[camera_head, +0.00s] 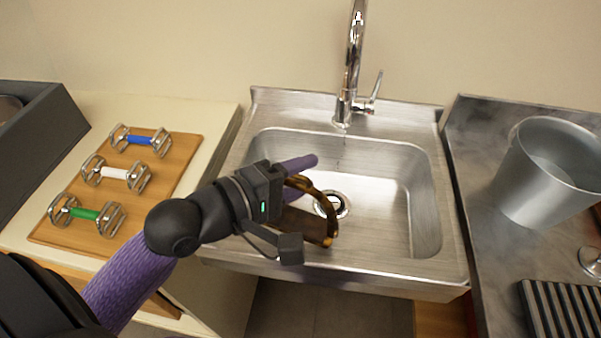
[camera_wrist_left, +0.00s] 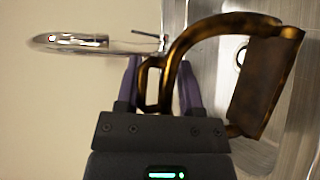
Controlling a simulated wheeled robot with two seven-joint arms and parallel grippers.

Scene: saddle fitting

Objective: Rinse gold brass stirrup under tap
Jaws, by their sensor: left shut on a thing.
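The gold brass stirrup (camera_head: 332,230) is a brown-gold arch with a flat, dark tread, held over the sink basin. It fills the right half of the left wrist view (camera_wrist_left: 262,85). My left gripper (camera_head: 300,166) is shut on the stirrup's narrow loop end, its purple fingers on either side of it. The chrome tap (camera_head: 353,60) rises from the back of the steel sink (camera_head: 390,185), with a lever on its right side. The tap also shows in the left wrist view (camera_wrist_left: 85,43). The spout's end is out of the head view. My right gripper is not in view.
A wooden board (camera_head: 165,190) on the left counter holds metal pieces with blue, white and green grips. A grey bucket (camera_head: 545,175) stands on the right counter, near a black ribbed rack (camera_head: 560,308). The basin's right side is clear.

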